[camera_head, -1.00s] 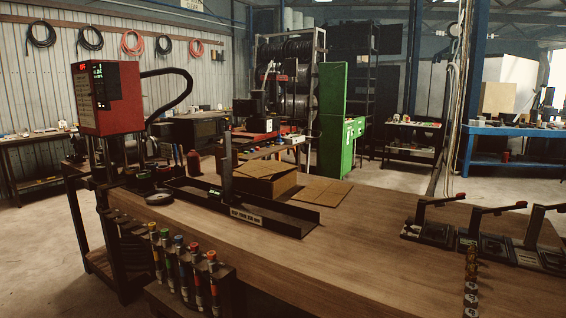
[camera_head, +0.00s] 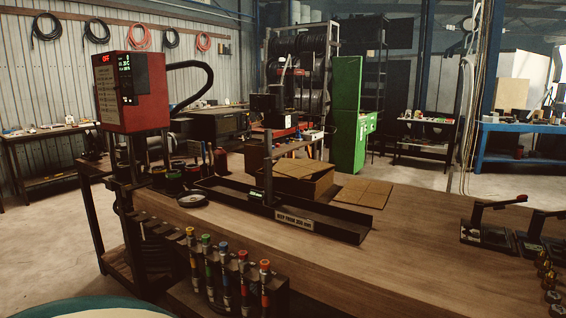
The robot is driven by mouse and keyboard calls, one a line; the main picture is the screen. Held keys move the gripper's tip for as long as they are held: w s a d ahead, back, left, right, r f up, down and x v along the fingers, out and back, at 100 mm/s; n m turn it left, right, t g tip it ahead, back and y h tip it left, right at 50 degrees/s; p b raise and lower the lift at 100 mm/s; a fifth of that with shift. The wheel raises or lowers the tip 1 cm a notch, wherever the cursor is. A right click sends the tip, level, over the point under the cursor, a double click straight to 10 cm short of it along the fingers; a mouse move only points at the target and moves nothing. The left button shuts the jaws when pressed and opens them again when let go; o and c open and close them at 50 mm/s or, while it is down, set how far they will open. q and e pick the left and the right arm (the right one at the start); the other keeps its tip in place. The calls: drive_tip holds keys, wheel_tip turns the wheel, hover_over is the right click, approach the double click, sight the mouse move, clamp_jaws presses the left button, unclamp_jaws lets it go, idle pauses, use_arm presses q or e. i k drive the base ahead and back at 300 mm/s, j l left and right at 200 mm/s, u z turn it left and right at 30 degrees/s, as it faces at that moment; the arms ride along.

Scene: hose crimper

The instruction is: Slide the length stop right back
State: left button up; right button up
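A long black trough (camera_head: 345,222) lies on the wooden bench, with a pale lettered label on its near side. A dark upright post (camera_head: 268,180) stands at the trough, a little left of its middle; it looks like the length stop. The trough's floor looks empty to the right of the post. Neither of my grippers is in view, and nothing touches the post.
A red machine (camera_head: 131,92) stands at the bench's left end. Cardboard boxes (camera_head: 300,182) sit behind the trough. A rack of coloured-cap tubes (camera_head: 225,278) hangs at the near edge. Lever clamps (camera_head: 487,232) stand at right. The bench top (camera_head: 400,260) between is clear.

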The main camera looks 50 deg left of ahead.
sight(264, 197)
drive_tip(key=k+j+z, duration=0.15)
drive_tip(key=j, duration=0.2)
drive_tip(key=k+j+z, duration=0.1)
drive_tip(key=j, duration=0.2)
drive_tip(key=k+j+z, duration=0.15)
drive_tip(key=j, duration=0.15)
drive_tip(key=k+j, duration=0.25)
drive_tip(key=j, duration=0.2)
drive_tip(key=k+j+z, duration=0.15)
drive_tip(key=k+j, duration=0.15)
drive_tip(key=j, duration=0.2)
